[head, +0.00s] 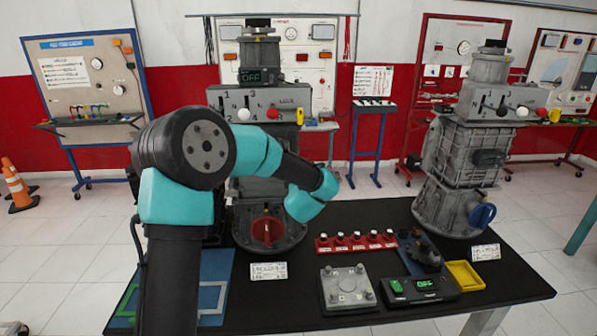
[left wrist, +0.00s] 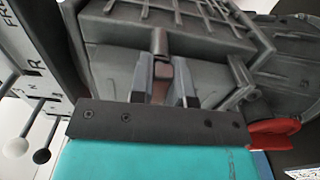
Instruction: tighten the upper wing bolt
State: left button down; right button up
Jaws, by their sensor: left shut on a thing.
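My left gripper (left wrist: 162,88) is seen from behind in the left wrist view, against the grey ribbed housing (left wrist: 185,22) of the engine trainer. Its two fingers are closed around a small dark reddish-brown piece (left wrist: 163,73), which appears to be the upper wing bolt. A grey rod-like part runs from that piece toward the housing. The bolt's seating cannot be seen. In the head view my left arm covers the middle of the left trainer (head: 258,105), and the gripper is hidden behind it. My right gripper is not in view.
A red winged part (left wrist: 272,133) lies right of the gripper; levers stand at its left. On the black table are a red rack (head: 355,243) of knobs, a grey plate (head: 346,288), a yellow tray (head: 465,275) and a second trainer (head: 465,150).

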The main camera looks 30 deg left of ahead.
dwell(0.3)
pick_arm(q)
jog(key=c, duration=1.1)
grip_release()
jog(key=v, duration=1.7)
jog(key=shift+s+d, duration=0.1)
jog(key=shift+s, duration=0.15)
jog(key=shift+f, duration=0.1)
